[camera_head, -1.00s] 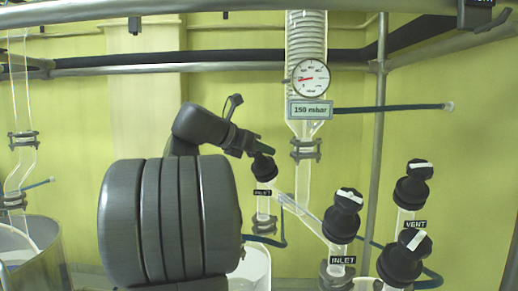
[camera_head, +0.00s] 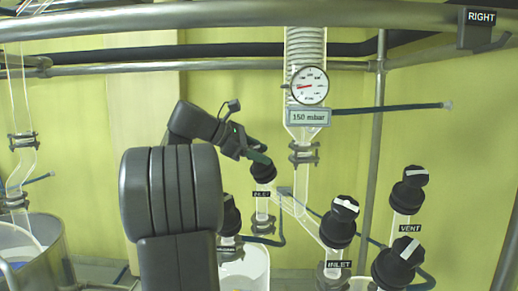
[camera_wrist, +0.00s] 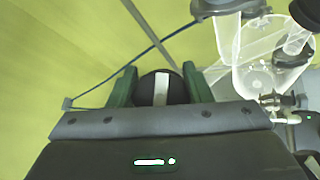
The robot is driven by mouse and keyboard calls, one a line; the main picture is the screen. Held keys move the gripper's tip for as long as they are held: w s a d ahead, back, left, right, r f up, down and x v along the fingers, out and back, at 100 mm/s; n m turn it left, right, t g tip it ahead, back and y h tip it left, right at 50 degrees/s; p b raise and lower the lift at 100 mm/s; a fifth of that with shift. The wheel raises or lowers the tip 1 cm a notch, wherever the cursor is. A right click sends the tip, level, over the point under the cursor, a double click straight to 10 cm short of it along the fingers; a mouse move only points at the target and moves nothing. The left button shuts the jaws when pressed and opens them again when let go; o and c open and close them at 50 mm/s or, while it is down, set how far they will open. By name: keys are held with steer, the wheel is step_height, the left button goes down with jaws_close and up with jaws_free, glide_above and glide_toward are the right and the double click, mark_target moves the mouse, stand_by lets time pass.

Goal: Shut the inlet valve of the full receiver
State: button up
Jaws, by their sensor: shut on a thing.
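The left inlet valve has a black knob (camera_head: 264,173) over a clear glass tube, with an "INLET" label (camera_head: 262,194) below it. My gripper (camera_head: 260,160) is at this knob from the upper left. In the wrist view, the green fingers of my gripper (camera_wrist: 160,88) are shut on either side of the round black knob (camera_wrist: 161,92), whose white stripe runs up and down the picture. A second inlet valve (camera_head: 340,224) with a white-striped black knob stands to the right, untouched. The receivers' fill levels cannot be read clearly.
Black vent valve (camera_head: 409,188) and another striped knob (camera_head: 399,262) stand at right. A round gauge (camera_head: 309,85) and a "150 mbar" display (camera_head: 309,117) hang on the glass column. Metal rails (camera_head: 220,64) cross above. A glass vessel (camera_head: 258,268) is below the held valve.

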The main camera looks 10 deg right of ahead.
steer(key=m+g, duration=0.1)
steer(key=m, duration=0.1)
steer(key=m+g+y, duration=0.1)
steer(key=m, duration=0.2)
steer(key=shift+s+f+g, duration=0.1)
steer(key=shift+s+g, duration=0.1)
steer(key=shift+g, duration=0.1)
steer(key=shift+s+a+f+m+g+y, duration=0.1)
steer(key=shift+m+g+y, duration=0.3)
steer(key=shift+m, duration=0.4)
steer(key=shift+s+a+f+m+g+y, duration=0.1)
steer(key=shift+m+g+y, duration=0.2)
steer(key=shift+m+y, duration=0.35)
steer(key=shift+m, duration=0.45)
steer(key=o, duration=1)
